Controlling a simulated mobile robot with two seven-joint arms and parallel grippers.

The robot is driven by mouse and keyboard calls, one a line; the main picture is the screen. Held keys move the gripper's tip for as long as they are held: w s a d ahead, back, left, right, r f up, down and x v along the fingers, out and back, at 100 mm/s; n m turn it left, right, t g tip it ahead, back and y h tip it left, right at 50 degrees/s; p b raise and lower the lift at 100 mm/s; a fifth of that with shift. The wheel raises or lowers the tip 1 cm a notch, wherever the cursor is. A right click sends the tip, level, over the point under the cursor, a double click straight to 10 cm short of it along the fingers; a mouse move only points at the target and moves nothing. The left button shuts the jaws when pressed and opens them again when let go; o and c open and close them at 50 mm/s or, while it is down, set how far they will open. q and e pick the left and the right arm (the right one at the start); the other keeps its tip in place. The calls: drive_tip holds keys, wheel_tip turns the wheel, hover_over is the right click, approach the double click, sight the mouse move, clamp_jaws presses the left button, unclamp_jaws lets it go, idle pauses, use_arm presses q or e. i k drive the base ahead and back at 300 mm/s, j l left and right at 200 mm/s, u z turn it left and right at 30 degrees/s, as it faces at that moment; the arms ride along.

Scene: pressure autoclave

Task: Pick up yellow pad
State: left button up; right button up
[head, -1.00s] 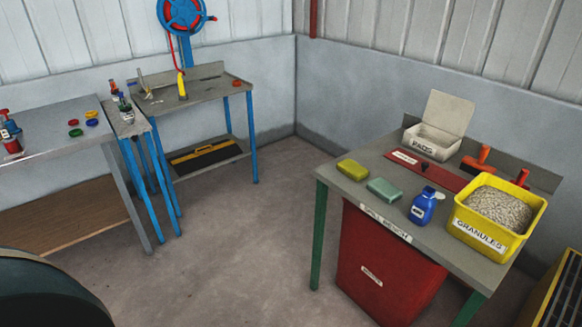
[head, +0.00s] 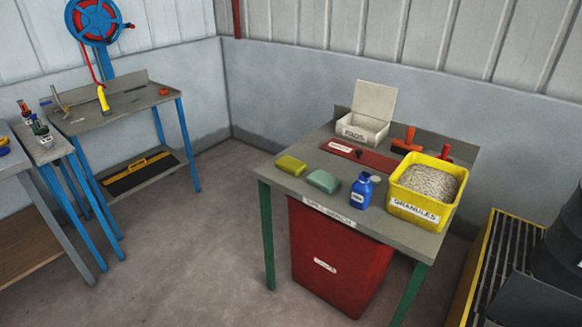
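The yellow pad (head: 291,165) lies flat near the left end of the grey bench (head: 279,185) with green legs. A green pad (head: 323,181) lies just to its right, a small gap apart. No gripper is on or near the yellow pad. Neither of my grippers shows in the head view.
The bench also bears a blue bottle (head: 363,191), a yellow granules bin (head: 429,188), a white pads box (head: 362,128) with its lid up and a red panel (head: 360,154). A red bin (head: 335,255) stands beneath. Floor is clear in front. A yellow-edged grate (head: 478,268) lies right.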

sight(295, 167)
drive_tip(key=i+j+z, duration=0.25)
drive_tip(key=z, duration=0.15)
drive_tip(key=i+j+z, duration=0.4)
